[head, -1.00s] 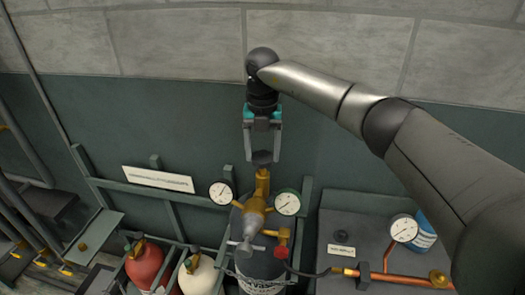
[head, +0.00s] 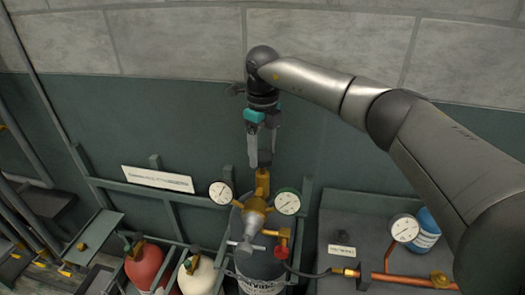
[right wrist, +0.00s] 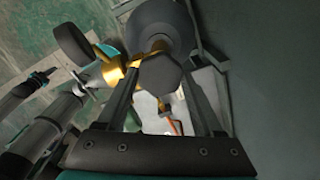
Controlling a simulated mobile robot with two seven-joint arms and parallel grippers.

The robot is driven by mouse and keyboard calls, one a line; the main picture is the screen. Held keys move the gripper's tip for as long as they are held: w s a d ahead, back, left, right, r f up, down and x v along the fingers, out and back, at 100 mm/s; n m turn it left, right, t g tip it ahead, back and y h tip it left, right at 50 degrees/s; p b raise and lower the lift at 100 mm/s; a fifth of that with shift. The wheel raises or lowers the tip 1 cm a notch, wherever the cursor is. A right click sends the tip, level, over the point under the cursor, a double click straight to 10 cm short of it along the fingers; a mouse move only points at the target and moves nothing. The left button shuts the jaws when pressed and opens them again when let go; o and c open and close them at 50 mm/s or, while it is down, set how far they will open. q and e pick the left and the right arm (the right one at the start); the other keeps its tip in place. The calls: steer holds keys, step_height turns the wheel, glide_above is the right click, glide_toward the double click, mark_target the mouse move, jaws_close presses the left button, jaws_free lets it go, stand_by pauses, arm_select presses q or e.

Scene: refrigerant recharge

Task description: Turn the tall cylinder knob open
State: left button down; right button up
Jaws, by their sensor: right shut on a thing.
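The tall cylinder (head: 262,272) is dark grey and stands upright in a rack at the lower middle of the head view. A brass valve and regulator (head: 254,212) with two white gauges sits on its top. Its dark knob (head: 264,157) is at the top of the brass stem. The knob also shows in the right wrist view (right wrist: 159,76), between the fingers. My right gripper (head: 262,160) comes down from above and is shut on the knob. My left gripper is not in view.
A red cylinder (head: 146,265) and a cream cylinder (head: 198,275) stand to the left in the rack. On the right is a grey bench (head: 345,215) with a gauge (head: 405,228), copper pipe (head: 388,262) and a blue bottle (head: 427,225). A sign (head: 157,179) is on the rail behind.

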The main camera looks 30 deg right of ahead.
mark_target(262, 156)
steer(key=n, duration=0.4)
steer(key=shift+r+n, duration=0.1)
steer(key=shift+n, duration=0.3)
stand_by(0.4)
steer(key=o, duration=1.4)
step_height(262, 156, up, 15)
steer(key=shift+r+b, duration=0.1)
steer(key=shift+b, duration=0.7)
